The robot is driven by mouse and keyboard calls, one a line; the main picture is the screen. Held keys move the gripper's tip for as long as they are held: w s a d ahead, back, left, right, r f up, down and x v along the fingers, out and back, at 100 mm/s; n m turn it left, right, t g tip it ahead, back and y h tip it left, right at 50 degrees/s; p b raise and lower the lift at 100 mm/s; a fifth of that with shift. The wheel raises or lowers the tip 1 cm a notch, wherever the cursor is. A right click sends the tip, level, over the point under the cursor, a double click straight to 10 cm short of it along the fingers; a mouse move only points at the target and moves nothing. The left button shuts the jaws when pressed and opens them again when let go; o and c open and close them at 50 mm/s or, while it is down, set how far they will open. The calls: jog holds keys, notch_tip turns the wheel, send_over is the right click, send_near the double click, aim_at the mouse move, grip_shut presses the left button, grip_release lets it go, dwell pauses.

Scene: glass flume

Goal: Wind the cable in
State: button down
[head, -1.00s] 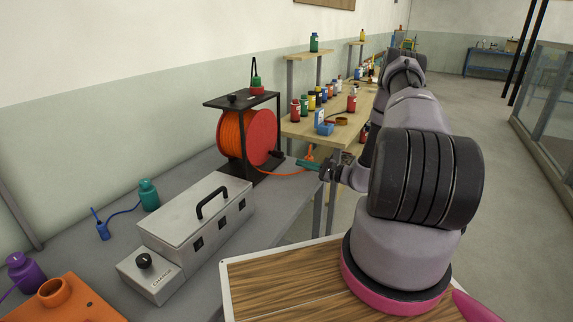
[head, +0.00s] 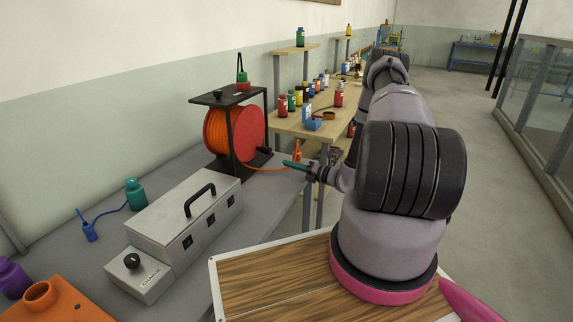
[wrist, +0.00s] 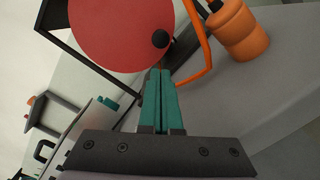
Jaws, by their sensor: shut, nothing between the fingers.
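The cable reel stands on the grey bench, with an orange cable drum (head: 217,132) and a red side disc (head: 251,132) in a black frame. A black crank knob (head: 265,150) sticks out near the disc's lower edge; in the wrist view the knob (wrist: 160,39) lies just beyond my fingertips. The orange cable (head: 262,169) runs out along the bench towards an orange plug-like end piece (head: 298,151), seen large in the wrist view (wrist: 243,36). My gripper (head: 286,163) has teal fingers, pressed together and empty, pointing at the disc. Fingers and knob look apart.
A grey case (head: 180,222) with a black handle and a smaller knobbed box stand left of the reel. A wooden table (head: 310,125) with several bottles stands behind.

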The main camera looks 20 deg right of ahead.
jog(key=x, duration=0.8)
jog(key=shift+d, duration=0.1)
jog(key=w+d+n, duration=0.1)
jog(key=n, duration=0.2)
jog(key=shift+w+d+r, duration=0.25)
jog(key=shift+w+d, duration=0.15)
